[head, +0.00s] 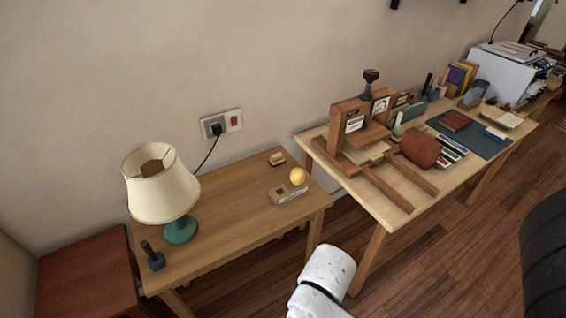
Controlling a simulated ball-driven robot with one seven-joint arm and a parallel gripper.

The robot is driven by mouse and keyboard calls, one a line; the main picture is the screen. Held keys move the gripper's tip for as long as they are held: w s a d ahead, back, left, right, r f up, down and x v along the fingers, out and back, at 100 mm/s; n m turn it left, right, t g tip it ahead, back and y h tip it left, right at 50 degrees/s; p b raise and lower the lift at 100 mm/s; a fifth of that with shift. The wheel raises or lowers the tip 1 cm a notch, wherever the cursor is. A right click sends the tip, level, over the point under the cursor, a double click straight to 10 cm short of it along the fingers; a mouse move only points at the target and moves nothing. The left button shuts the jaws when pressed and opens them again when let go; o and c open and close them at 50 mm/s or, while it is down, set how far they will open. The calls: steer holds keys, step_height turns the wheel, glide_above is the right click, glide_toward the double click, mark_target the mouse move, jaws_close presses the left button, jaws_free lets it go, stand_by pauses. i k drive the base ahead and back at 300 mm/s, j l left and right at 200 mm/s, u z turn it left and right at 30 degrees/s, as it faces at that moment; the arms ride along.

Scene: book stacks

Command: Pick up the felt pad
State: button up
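I cannot say for certain which thing is the felt pad. A small tan block-like piece (277,157) lies near the back edge of the low wooden table and could be it. A flat dark green mat (490,146) lies on the longer bench at the right, partly covered by a red book and other items. My white arm link rises at the bottom centre, in front of the gap between the two tables. My gripper is out of view.
The low table (235,215) also holds a lamp (160,190), a dark blue tool (152,258) and a yellow ball (298,176) at a small tray (287,195). Its middle is clear. A wooden press (352,130) crowds the bench's near end. A wall socket (222,123) has a cord.

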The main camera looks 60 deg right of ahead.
mark_target(276, 160)
steer(key=z, duration=1.1)
steer(key=u, duration=2.5)
steer(key=z, duration=2.45)
steer(key=i+l, duration=0.1)
steer(key=i, duration=0.4)
steer(key=i+l, duration=0.15)
steer(key=i, duration=0.35)
steer(key=j+u, duration=0.05)
